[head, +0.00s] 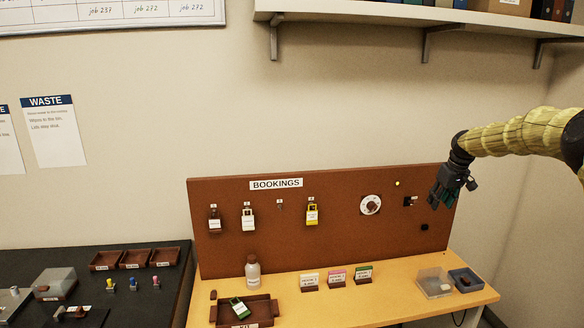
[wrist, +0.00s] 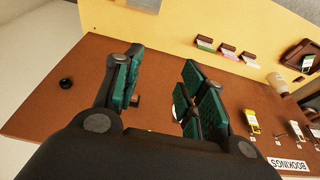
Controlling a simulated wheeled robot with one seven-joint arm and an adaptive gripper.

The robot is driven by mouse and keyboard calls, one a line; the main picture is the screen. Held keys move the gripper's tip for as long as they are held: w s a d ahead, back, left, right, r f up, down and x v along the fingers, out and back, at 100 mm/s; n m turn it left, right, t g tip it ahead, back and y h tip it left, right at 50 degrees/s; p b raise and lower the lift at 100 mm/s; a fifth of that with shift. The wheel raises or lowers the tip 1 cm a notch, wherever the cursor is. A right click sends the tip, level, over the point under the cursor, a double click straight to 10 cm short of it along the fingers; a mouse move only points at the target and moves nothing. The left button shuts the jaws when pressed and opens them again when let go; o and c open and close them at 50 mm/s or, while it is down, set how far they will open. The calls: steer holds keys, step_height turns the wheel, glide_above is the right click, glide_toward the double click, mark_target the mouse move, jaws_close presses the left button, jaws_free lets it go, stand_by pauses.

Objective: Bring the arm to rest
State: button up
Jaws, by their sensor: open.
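My arm (head: 520,135) reaches in from the right of the head view, sleeved in yellow. My gripper (head: 446,200) hangs in front of the right end of the brown bookings board (head: 330,230). In the wrist view my gripper (wrist: 160,78) has its green-padded fingers spread apart, with nothing held between them. The board (wrist: 50,110) lies beyond the fingers. A small black switch-like part (head: 409,201) sits on the board just left of my gripper; whether any finger touches the board I cannot tell.
A white dial (head: 370,205), a black knob (head: 424,227) and several padlocks, including a yellow one (head: 312,217), are on the board. The yellow table (head: 390,305) holds a bottle (head: 252,272), card stands and small trays (head: 434,284). A shelf (head: 420,18) is above. Open air lies before the wall.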

steer(key=s+a+f, duration=0.2)
steer(key=a+f, duration=0.3)
steer(key=f, duration=0.4)
steer(key=s+a+f+g, duration=0.1)
steer(key=s+a+f, duration=0.1)
steer(key=a+f, duration=0.45)
steer(key=s+a+f, duration=0.2)
steer(key=a+f, duration=0.2)
steer(key=f, duration=0.6)
steer(key=s+a+f, duration=0.4)
steer(key=s+f, duration=0.4)
steer(key=s+a+f, duration=0.4)
steer(key=s+f, duration=0.4)
steer(key=s+a+f+g, duration=0.1)
steer(key=s+a+f, duration=0.15)
steer(key=s, duration=0.45)
steer(key=s+a+f+m, duration=0.1)
steer(key=s+f, duration=0.2)
steer(key=s, duration=0.5)
steer(key=s+a+f+g, duration=0.1)
steer(key=s+f, duration=0.1)
steer(key=s, duration=0.5)
steer(key=s+r+m, duration=0.1)
steer(key=s, duration=2.2)
step_height(320, 180, down, 8)
steer(key=b, duration=0.9)
steer(key=shift+a+h, duration=0.2)
steer(key=shift+h, duration=0.1)
steer(key=shift+f, duration=0.1)
